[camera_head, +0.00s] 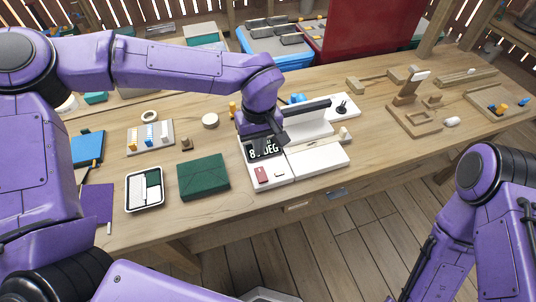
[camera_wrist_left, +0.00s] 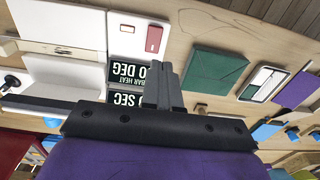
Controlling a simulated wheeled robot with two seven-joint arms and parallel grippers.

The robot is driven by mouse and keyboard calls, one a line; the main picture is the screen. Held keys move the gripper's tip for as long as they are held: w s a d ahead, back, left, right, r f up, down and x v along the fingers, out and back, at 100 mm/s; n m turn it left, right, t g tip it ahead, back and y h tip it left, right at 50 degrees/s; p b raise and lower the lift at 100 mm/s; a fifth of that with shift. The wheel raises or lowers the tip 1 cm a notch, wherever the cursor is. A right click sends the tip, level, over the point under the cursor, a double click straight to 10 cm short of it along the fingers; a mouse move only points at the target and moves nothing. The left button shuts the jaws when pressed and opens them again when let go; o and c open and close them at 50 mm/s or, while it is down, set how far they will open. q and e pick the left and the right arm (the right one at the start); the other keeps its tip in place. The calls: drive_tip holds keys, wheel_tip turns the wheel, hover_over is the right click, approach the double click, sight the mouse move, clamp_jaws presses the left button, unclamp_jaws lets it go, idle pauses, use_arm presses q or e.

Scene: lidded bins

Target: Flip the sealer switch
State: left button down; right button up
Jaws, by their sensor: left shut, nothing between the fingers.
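The white sealer (camera_head: 318,160) stands near the front edge of the wooden table, with a long bar across it. Its control panel has a dark display (camera_head: 264,148) and a dark red switch (camera_head: 262,174). The switch also shows in the left wrist view (camera_wrist_left: 153,39), where the display (camera_wrist_left: 126,76) reads upside down, with "BAR HEAT", "DEG" and "SEC". My left gripper (camera_head: 283,138) is shut and empty, above the panel by the display, apart from the switch as far as I can see. Its fingers (camera_wrist_left: 165,70) cover part of the display. My right gripper is out of view.
A green box (camera_head: 203,177) and a white-rimmed tray (camera_head: 145,188) lie left of the sealer. A small knobbed plate (camera_head: 342,106) sits behind it. Wooden fixtures (camera_head: 415,118) stand to the right. Blue bins (camera_head: 275,45) and a red panel (camera_head: 368,32) are behind the table.

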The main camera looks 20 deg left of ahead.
sight(263, 178)
use_arm(q)
drive_tip(key=shift+h, duration=0.3)
drive_tip(key=f, duration=0.4)
drive_tip(key=f+p, duration=0.1)
drive_tip(key=f, duration=0.3)
drive_tip(key=f+p, duration=0.1)
drive_tip(key=f, duration=0.3)
drive_tip(key=shift+w+d+f, duration=0.15)
drive_tip(key=shift+d+f, duration=0.15)
drive_tip(key=shift+f, duration=0.05)
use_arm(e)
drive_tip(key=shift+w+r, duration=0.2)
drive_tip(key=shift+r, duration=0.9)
